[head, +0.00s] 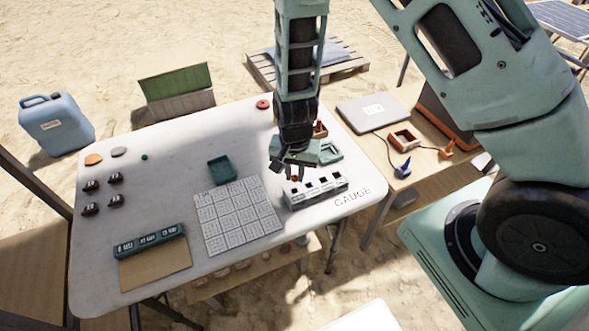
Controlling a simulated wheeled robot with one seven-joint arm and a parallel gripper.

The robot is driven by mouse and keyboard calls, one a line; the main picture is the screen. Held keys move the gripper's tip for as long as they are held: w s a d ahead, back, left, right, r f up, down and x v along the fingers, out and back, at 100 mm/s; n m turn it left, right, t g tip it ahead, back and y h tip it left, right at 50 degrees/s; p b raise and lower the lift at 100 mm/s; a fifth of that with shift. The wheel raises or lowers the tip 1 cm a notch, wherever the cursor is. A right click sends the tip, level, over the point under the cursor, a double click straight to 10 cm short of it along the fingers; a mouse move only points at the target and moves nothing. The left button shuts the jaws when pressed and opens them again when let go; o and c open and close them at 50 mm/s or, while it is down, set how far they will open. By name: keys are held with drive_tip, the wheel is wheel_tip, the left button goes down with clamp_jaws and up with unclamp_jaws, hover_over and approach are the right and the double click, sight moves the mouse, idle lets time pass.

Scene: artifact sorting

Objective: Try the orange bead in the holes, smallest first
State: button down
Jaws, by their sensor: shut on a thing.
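The gauge block (317,191) is a pale bar with several dark square openings along its top. It stands at the right end of the white table, beside the printed word GAUGE. My gripper (293,174) points down over the left part of the block. It is shut on the orange bead (294,179), a tiny reddish-orange spot between the fingertips. The bead is at or just above the left end of the block. I cannot tell whether it touches a hole.
A green open tray (221,169) and a white grid sheet (240,218) lie left of the block. A green box (331,152) stands close behind my gripper.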

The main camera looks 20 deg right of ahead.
sight(295, 176)
drive_tip(key=shift+f+b, duration=1.5)
drive_tip(key=shift+f, duration=0.5)
drive_tip(key=shift+f, duration=0.1)
idle(0.6)
drive_tip(key=c, duration=0.9)
unclamp_jaws()
drive_tip(key=shift+o, duration=0.2)
drive_tip(key=shift+p, duration=0.3)
drive_tip(key=shift+r+p, duration=2.6)
drive_tip(key=shift+r, duration=0.45)
